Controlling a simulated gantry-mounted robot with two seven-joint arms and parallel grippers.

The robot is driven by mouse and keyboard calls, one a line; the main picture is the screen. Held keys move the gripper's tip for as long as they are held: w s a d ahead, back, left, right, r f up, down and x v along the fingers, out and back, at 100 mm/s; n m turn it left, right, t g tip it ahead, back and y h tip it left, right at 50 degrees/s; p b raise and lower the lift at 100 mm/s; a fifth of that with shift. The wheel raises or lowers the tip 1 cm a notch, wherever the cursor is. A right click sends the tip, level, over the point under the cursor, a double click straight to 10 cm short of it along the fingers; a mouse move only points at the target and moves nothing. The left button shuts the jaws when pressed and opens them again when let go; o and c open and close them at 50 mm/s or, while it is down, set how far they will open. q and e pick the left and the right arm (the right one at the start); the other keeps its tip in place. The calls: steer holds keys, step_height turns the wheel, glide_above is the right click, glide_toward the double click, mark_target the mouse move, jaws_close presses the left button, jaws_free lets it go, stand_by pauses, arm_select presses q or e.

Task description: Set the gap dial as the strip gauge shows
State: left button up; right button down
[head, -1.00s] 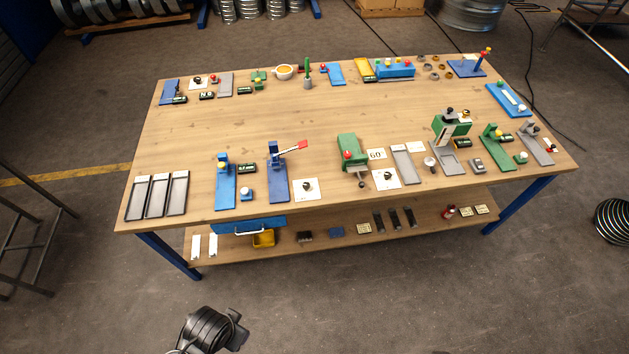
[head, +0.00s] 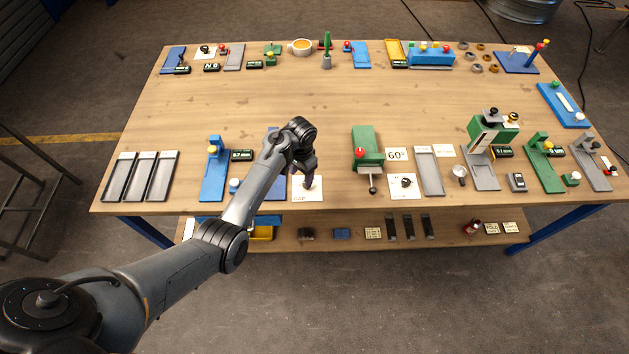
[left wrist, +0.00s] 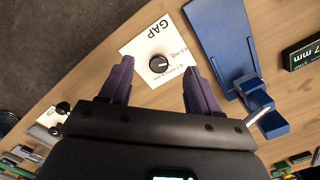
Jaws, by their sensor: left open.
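The gap dial is a white plate (head: 299,194) marked GAP with a round black knob. In the left wrist view the knob (left wrist: 159,64) has a pale mark pointing roughly right, with small mm labels beside it, only partly legible. My left gripper (head: 309,184) is over the plate and hides much of it in the head view. Its dark purple fingers (left wrist: 158,72) are open, one to each side of the knob; contact cannot be told. The strip gauge is likely the blue stand (head: 213,175) with a dark display (head: 241,156) that seems to read 0.7 mm.
A blue stand (left wrist: 222,45) lies close beside the dial plate. A green fixture (head: 366,147) with a red knob, a 60° card (head: 397,155) and another dial plate (head: 404,192) stand to the right. The table's middle is clear.

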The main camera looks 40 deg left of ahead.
arm_select(q)
steer(key=shift+t, duration=0.4)
steer(key=w+f, duration=0.1)
steer(key=f, duration=0.1)
steer(key=f+b, duration=0.1)
steer(key=f, duration=0.2)
steer(key=w+f+b, duration=0.1)
steer(key=f, duration=0.2)
steer(key=shift+w, duration=0.3)
steer(key=c, duration=1)
steer(key=shift+c, duration=0.2)
